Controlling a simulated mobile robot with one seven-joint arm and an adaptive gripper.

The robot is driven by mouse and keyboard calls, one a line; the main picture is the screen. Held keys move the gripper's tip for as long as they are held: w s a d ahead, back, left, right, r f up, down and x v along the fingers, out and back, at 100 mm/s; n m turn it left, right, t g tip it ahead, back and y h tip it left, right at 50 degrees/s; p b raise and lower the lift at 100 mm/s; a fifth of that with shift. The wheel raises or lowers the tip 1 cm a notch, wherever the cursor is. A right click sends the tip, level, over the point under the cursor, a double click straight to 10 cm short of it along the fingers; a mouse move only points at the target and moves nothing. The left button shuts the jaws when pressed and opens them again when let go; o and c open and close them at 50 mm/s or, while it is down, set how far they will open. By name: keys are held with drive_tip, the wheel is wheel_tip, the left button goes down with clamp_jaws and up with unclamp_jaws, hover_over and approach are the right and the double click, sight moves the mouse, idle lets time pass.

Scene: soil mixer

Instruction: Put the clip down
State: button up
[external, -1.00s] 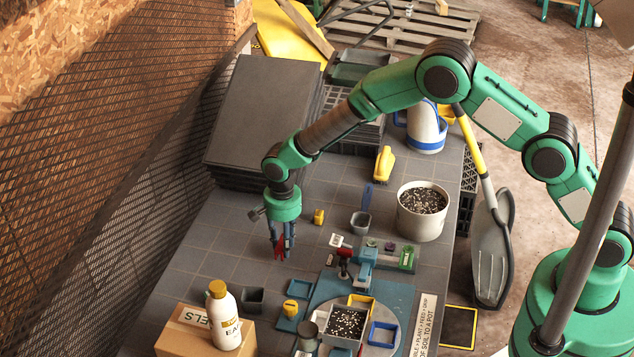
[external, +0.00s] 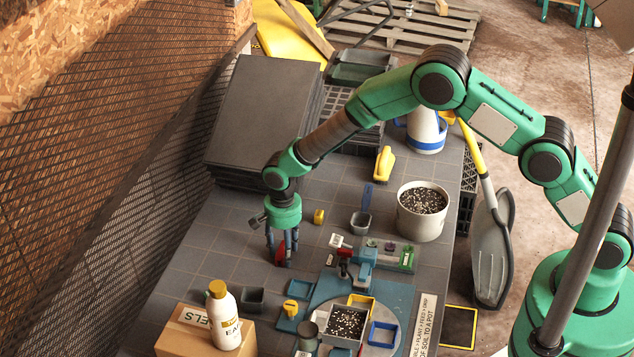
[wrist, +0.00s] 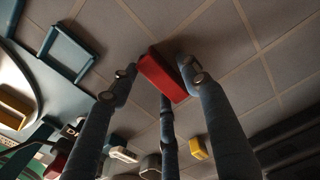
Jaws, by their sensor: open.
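The red clip (wrist: 162,77) lies between my gripper's fingertips in the wrist view, against the grey tiled tabletop. In the external view the clip (external: 280,252) is a small red patch partly hidden by the fingers. My gripper (external: 281,258) points down at the table, left of the blue mat; it also shows in the wrist view (wrist: 158,78). Its fingers are open around the clip, with a visible gap on the right side. I cannot tell whether the left finger touches the clip.
A yellow block (external: 319,216) stands behind my gripper. A blue-grey mat (external: 325,288) with a soil-filled pot (external: 346,324) lies to the right and front. A cardboard box (external: 200,335) with a white bottle (external: 222,320) stands in front. The tabletop to the left is clear.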

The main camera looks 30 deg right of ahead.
drive_tip(key=shift+r, duration=0.1)
wheel_tip(320, 180, up, 12)
drive_tip(key=p, duration=0.2)
idle(0.5)
idle(0.6)
